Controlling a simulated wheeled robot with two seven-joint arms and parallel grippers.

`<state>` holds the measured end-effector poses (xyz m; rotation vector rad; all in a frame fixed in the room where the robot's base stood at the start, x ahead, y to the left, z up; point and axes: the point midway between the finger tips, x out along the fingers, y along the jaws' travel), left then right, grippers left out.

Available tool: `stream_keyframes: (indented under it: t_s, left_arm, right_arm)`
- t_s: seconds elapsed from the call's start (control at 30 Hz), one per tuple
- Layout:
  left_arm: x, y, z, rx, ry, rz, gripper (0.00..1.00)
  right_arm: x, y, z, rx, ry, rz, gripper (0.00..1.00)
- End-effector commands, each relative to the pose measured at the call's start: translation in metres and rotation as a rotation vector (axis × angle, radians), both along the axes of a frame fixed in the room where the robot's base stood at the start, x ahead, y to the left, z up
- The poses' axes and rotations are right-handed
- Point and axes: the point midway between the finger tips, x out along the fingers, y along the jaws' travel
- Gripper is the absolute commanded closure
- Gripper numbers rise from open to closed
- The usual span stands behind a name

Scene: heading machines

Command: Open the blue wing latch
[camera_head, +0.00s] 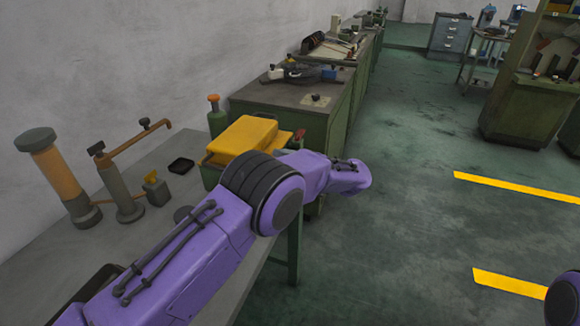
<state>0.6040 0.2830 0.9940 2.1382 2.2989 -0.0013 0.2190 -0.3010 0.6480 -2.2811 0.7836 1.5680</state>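I cannot make out a blue wing latch for certain. A small blue piece (328,73) sits on the top of the green cabinet (335,110) beyond the near table; it is too small to tell whether it is the latch. My purple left arm comes in from the lower left and reaches over the near table to the middle of the picture. Its far end shows only a rounded link, and no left gripper fingers are visible. Only a bit of my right arm shows at the lower right edge, without its gripper.
The near grey table (150,240) holds an orange cylinder (60,170), a post with a brown arm (120,185) and a small black tray (181,165). A yellow block (243,134) stands behind my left arm. Green floor (420,220) with yellow stripes is clear at right.

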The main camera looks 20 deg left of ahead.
Motion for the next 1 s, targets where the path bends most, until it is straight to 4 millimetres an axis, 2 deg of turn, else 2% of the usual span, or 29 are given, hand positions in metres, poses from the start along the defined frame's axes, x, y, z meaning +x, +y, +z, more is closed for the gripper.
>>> stream_keyframes:
  t_s: [0.03, 0.2, 0.37, 0.83, 1.0]
  left_arm:
    - [0.002, -0.014, -0.005, 0.003, -0.004, -0.005, 0.36]
    - [0.004, -0.055, -0.005, 0.002, -0.003, -0.005, 0.36]
    - [0.006, -0.075, -0.003, 0.001, 0.0, -0.001, 0.36]
    - [0.006, -0.079, -0.001, 0.0, 0.001, 0.0, 0.36]
    - [0.005, -0.07, 0.002, 0.005, 0.003, 0.0, 0.36]
  right_arm:
    - [0.0, 0.0, -0.009, 0.0, 0.0, 0.0, 0.57]
    - [0.0, 0.0, -0.022, 0.0, 0.0, 0.0, 0.57]
    - [0.0, 0.0, -0.025, 0.0, 0.0, 0.0, 0.57]
    - [0.0, 0.0, -0.024, 0.0, 0.0, 0.0, 0.57]
    - [0.0, 0.0, -0.02, 0.0, 0.0, 0.0, 0.57]
